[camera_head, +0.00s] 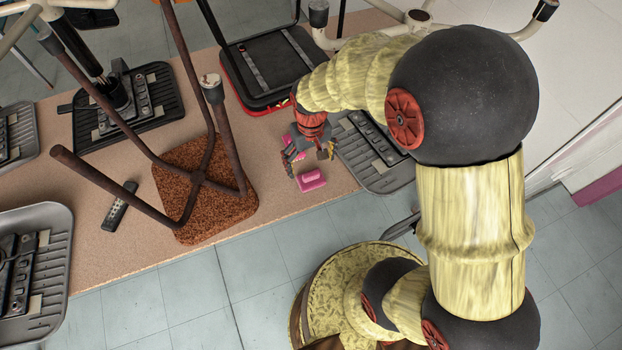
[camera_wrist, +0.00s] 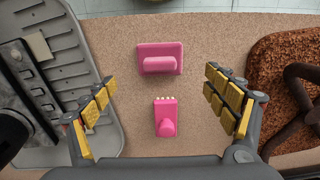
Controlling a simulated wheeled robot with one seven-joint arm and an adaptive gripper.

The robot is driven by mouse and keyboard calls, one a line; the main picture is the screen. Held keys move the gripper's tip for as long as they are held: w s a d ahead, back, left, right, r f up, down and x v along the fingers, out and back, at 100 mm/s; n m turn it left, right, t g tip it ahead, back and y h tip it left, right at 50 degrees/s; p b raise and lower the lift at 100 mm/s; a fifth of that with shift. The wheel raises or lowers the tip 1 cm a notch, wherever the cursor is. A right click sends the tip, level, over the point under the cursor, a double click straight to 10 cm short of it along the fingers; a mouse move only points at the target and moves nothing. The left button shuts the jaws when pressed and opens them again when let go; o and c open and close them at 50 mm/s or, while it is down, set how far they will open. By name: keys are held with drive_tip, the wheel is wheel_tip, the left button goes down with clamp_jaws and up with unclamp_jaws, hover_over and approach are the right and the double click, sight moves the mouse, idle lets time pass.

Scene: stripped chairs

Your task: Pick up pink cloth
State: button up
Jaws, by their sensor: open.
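Two pink things lie on the tan tabletop, and neither looks clearly like a cloth. One is a flat pink rectangle with a raised rounded bar (camera_wrist: 160,60), which also shows in the head view (camera_head: 312,181). The other is a smaller pink piece with a row of white dots and a rounded knob (camera_wrist: 166,118); part of it shows in the head view beside my gripper. My gripper (camera_wrist: 160,95) is open and empty above the table, its yellow-padded fingers wide apart on either side of the pink things. It also shows in the head view (camera_head: 308,158).
A grey ridged chair seat (camera_head: 378,160) lies close to the right of my gripper. An upturned brown seat with rusty legs (camera_head: 215,210) stands to the left. A black case (camera_head: 268,68) lies behind and a remote (camera_head: 120,206) lies at left. Bare tabletop surrounds the pink things.

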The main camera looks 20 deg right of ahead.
sight(311, 173)
wheel_tip(311, 173, down, 8)
drive_tip(key=b, duration=0.3)
drive_tip(key=shift+r, duration=0.1)
drive_tip(key=c, duration=1.4)
drive_tip(key=shift+o, duration=0.2)
drive_tip(key=shift+r, duration=0.15)
